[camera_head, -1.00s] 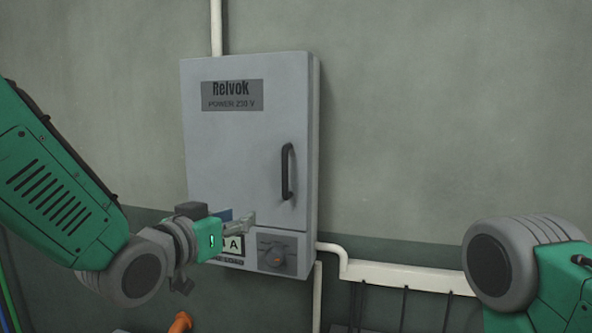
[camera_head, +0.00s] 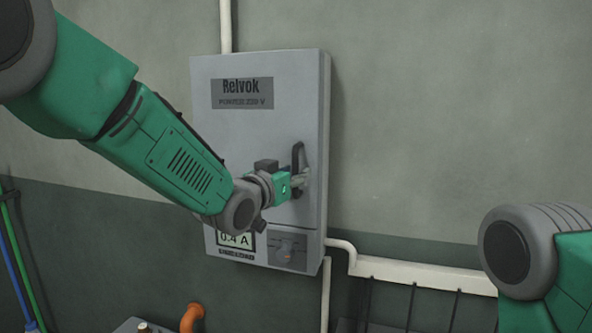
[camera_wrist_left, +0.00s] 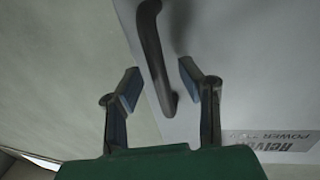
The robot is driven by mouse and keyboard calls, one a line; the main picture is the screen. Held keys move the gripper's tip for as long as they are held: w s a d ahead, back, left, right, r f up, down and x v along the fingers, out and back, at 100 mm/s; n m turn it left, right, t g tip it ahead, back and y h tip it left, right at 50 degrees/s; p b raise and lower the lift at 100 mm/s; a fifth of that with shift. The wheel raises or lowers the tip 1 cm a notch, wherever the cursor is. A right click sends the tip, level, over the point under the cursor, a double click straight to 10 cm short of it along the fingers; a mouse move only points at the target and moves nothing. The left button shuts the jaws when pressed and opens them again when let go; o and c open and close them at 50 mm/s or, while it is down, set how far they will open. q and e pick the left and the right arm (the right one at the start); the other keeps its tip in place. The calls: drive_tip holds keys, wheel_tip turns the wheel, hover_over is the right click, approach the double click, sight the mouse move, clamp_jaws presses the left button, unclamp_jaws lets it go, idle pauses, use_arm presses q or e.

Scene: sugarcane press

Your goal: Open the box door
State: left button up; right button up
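The grey box door (camera_head: 235,125) is on the wall and looks closed. Its black handle (camera_head: 298,160) is upright near the door's right edge. My left gripper (camera_head: 301,180) is at the lower part of the handle. In the left wrist view, the handle (camera_wrist_left: 155,55) runs between the two fingers of my open left gripper (camera_wrist_left: 160,82), with a gap on both sides. The door (camera_wrist_left: 240,60) fills the right of that view. Of my right arm, only a link shows at the right edge of the head view; its gripper is out of view.
A white pipe (camera_head: 420,274) with dark cables runs along the wall to the right. An orange pipe (camera_head: 192,318) is at the bottom. The wall right of the box is clear.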

use_arm(q)
drive_tip(key=shift+w+d, duration=0.15)
drive_tip(key=shift+w, duration=0.2)
clamp_jaws()
drive_tip(key=shift+s, duration=0.15)
